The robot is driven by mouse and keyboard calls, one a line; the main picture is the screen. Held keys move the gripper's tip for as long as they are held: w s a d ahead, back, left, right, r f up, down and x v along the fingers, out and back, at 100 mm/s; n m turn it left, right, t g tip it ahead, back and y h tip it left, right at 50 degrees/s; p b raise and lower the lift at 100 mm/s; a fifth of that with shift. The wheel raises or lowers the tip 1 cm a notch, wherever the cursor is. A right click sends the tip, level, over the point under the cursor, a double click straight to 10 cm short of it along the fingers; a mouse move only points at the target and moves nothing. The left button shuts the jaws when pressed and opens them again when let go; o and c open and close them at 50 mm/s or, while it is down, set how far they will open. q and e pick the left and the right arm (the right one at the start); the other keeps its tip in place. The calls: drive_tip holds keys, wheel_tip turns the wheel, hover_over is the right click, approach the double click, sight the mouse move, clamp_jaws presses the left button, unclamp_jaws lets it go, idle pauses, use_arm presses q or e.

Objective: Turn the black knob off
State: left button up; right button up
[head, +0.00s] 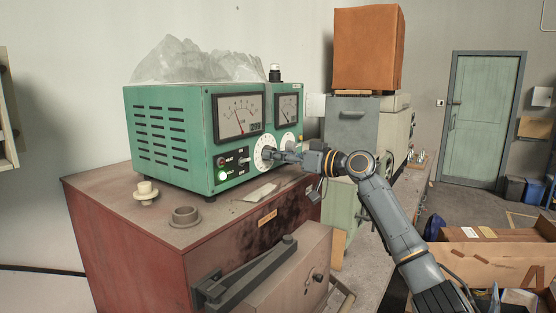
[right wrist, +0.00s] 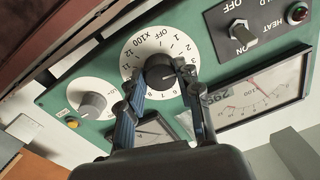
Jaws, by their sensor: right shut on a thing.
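The black knob (right wrist: 160,76) sits at the centre of a white numbered dial (right wrist: 143,43) marked OFF and X100. In the head view the dial (head: 262,147) is on the front of a green instrument box (head: 166,135). My right gripper (head: 269,154) reaches it from the right. In the right wrist view its two fingers (right wrist: 157,72) stand on either side of the knob and are shut on it. The knob's pointer mark is partly hidden, so its exact setting is unclear. My left gripper is not in view.
A second grey knob (right wrist: 92,103) on a white dial is beside it. A HEAT switch (right wrist: 242,33), a red lamp (right wrist: 298,13) and a meter (right wrist: 262,92) share the panel. A grey ring (head: 185,217) and a cream part (head: 145,193) lie on the red cabinet top.

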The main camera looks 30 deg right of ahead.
drive_tip(key=shift+f+n+b, duration=0.15)
drive_tip(key=shift+n+b, duration=0.85)
drive_tip(key=shift+n, duration=0.2)
drive_tip(key=n+b, duration=0.1)
drive_tip(key=n, duration=0.2)
drive_tip(key=shift+n+b, duration=0.3)
drive_tip(key=shift+b, duration=0.1)
drive_tip(key=n+b, duration=0.1)
drive_tip(key=n, duration=0.2)
drive_tip(key=shift+r+n+h+b, duration=0.2)
drive_tip(key=shift+n+h+b, duration=0.25)
drive_tip(key=shift+n, duration=1.65)
drive_tip(key=o, duration=1.1)
drive_tip(key=shift+o, duration=0.2)
drive_tip(key=v, duration=1.2)
drive_tip(key=shift+r, duration=0.15)
